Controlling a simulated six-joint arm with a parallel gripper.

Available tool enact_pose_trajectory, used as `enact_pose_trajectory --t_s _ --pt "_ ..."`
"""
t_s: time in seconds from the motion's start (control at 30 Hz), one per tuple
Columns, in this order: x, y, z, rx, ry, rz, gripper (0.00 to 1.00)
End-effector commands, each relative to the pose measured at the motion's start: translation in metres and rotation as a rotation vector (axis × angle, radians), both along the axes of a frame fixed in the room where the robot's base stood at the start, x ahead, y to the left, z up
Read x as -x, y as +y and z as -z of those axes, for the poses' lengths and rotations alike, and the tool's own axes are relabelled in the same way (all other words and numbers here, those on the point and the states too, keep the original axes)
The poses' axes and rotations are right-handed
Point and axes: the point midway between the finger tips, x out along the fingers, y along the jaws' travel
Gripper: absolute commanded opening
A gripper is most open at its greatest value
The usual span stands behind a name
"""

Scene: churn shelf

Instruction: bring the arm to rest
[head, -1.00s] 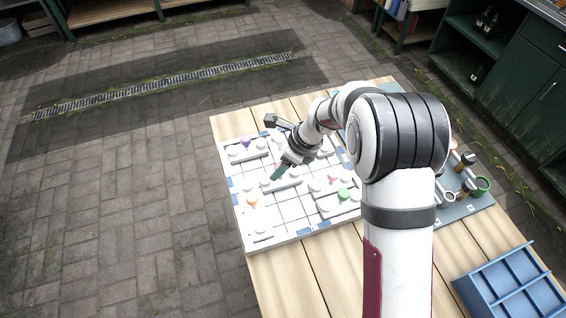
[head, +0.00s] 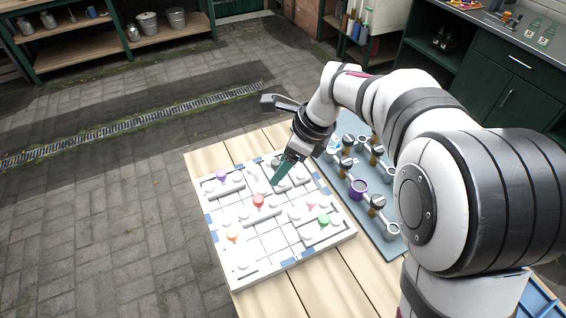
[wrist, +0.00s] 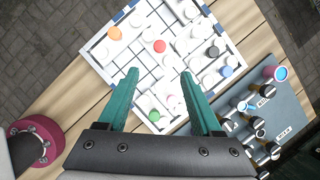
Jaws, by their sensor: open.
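My gripper (head: 283,170) is over the white board (head: 283,274), above its far right part in the head view. In the wrist view its two green fingers (wrist: 158,98) stand wide apart with nothing between them. The board carries several white raised pieces with coloured knobs. They include a red knob (head: 258,200), a purple knob (head: 221,175), an orange knob (head: 232,237), a pink knob (head: 312,204) and a green knob (head: 323,219).
A grey-blue panel (head: 349,199) right of the board holds several dark-topped knobs and a purple ring (head: 357,188). Both lie on a wooden table (head: 333,283). A blue divided tray (head: 537,303) is at the lower right. Paved floor lies open left of the table.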

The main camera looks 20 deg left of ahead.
Motion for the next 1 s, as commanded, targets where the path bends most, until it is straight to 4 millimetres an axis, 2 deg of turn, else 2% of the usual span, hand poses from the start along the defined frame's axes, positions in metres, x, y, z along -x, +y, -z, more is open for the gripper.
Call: enact_pose_trajectory --t_s 0.37,0.43,0.47,0.57,0.6,0.67,0.7,0.8,0.83,0.9,1.0 --pt "0.000 0.000 0.000 0.000 -0.001 -0.002 0.67" --pt "0.006 -0.011 -0.006 0.008 -0.018 -0.034 0.67" --pt "0.012 -0.022 -0.012 0.016 -0.036 -0.068 0.67" --pt "0.057 -0.083 -0.034 0.067 -0.125 -0.284 0.67" --pt "0.083 -0.110 -0.039 0.094 -0.161 -0.394 0.67" --pt "0.124 -0.145 -0.041 0.131 -0.205 -0.561 0.67" --pt "0.151 -0.164 -0.038 0.152 -0.227 -0.667 0.67" --pt "0.208 -0.195 -0.026 0.186 -0.261 -0.883 0.67" --pt "0.220 -0.200 -0.022 0.192 -0.267 -0.932 0.67" --pt "0.239 -0.208 -0.015 0.198 -0.275 -1.011 0.67" --pt "0.247 -0.211 -0.011 0.200 -0.276 -1.053 0.67"
